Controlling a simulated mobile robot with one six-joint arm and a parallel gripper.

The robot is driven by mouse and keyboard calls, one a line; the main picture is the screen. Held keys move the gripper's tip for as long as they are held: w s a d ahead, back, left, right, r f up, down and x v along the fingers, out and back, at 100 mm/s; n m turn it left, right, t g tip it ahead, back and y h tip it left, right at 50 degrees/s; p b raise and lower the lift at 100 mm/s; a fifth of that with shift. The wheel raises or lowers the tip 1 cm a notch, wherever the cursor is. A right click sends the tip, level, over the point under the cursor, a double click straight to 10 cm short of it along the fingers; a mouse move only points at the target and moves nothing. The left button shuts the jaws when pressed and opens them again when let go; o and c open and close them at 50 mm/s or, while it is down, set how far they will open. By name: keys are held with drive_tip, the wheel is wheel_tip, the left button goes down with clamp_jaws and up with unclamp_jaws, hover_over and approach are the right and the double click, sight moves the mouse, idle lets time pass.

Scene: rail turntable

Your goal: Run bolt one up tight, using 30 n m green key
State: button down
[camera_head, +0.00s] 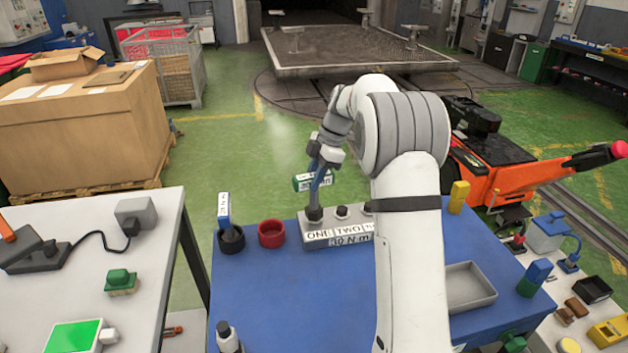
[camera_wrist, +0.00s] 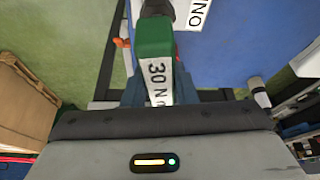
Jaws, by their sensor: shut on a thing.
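The green key (camera_head: 298,184) has a white label; in the wrist view (camera_wrist: 154,38) the label reads "30 N m". My gripper (camera_head: 320,178) is shut on it above the blue table. In the wrist view my fingers (camera_wrist: 155,90) lie either side of its body. The key's dark lower end reaches down to the "ONE" position of the grey block (camera_head: 308,244), where bolt one is hidden under it. Whether it is fully seated I cannot tell. A second bolt (camera_head: 342,211) stands at "TWO". The block's front reads "30 N m"; my arm hides its right part.
A blue-handled key (camera_head: 224,210) stands in a black ring holder (camera_head: 231,243); a red ring holder (camera_head: 271,233) beside it is empty. A grey tray (camera_head: 470,287) and a yellow block (camera_head: 459,196) are right of my arm. A white bench (camera_head: 165,270) stands at left.

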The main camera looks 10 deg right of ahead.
drive_tip(key=shift+m+b, duration=0.3)
drive_tip(key=shift+m, duration=0.3)
drive_tip(key=shift+m+t+b, duration=1.1)
drive_tip(key=shift+m+b, duration=0.3)
drive_tip(key=shift+m, duration=1)
drive_tip(key=shift+m, duration=0.4)
drive_tip(key=m+t+b, duration=0.1)
drive_tip(key=m, duration=0.2)
drive_tip(key=shift+h, duration=0.4)
drive_tip(key=shift+m+t, duration=0.4)
drive_tip(key=shift+m, duration=0.3)
drive_tip(key=shift+h, duration=0.3)
